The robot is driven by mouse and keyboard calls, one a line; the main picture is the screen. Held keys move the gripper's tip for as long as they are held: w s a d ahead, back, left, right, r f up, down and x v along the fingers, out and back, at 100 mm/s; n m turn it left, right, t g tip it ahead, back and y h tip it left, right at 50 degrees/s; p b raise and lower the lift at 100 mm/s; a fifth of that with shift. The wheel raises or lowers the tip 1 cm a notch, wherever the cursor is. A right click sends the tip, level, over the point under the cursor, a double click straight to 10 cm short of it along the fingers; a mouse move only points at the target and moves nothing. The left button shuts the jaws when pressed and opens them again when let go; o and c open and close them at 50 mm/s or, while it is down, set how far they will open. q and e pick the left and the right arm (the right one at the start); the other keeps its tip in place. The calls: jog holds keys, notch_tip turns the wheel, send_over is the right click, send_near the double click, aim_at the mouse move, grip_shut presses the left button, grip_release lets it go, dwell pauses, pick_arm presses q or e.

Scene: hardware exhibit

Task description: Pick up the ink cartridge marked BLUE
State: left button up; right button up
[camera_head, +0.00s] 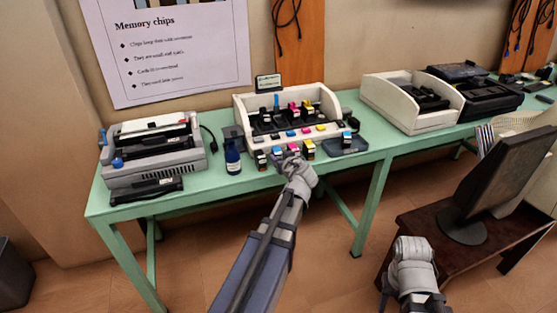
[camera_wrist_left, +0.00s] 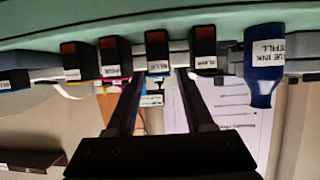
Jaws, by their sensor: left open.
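A row of small ink cartridges stands along the table's front edge, before the white tray. The one with a blue face (camera_head: 277,153) is second from the left in the head view. In the wrist view, which is upside down, a dark cartridge (camera_wrist_left: 155,50) with an orange patch stands between my fingertips; by its place in the row it matches the blue one, but its small label is hard to read. My left gripper (camera_head: 287,162) is open in front of the row; its fingers (camera_wrist_left: 160,78) flank that cartridge, apart from it. My right wrist (camera_head: 413,262) shows low right, its fingers hidden.
Neighbouring cartridges (camera_wrist_left: 115,55) (camera_wrist_left: 204,48) stand close on both sides. A blue ink refill bottle (camera_head: 232,158) is left of the row. The white tray (camera_head: 240,108) with more cartridges is behind. A grey binding machine (camera_head: 150,152) stands left and a monitor (camera_head: 505,175) right.

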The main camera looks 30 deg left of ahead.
aim_at(279, 156)
pick_arm(q)
jog(key=shift+b+x, duration=1.15)
jog(key=shift+x, duration=1.55)
jog(key=shift+s+d+f, duration=0.1)
jog(key=shift+d, duration=0.05)
grip_shut()
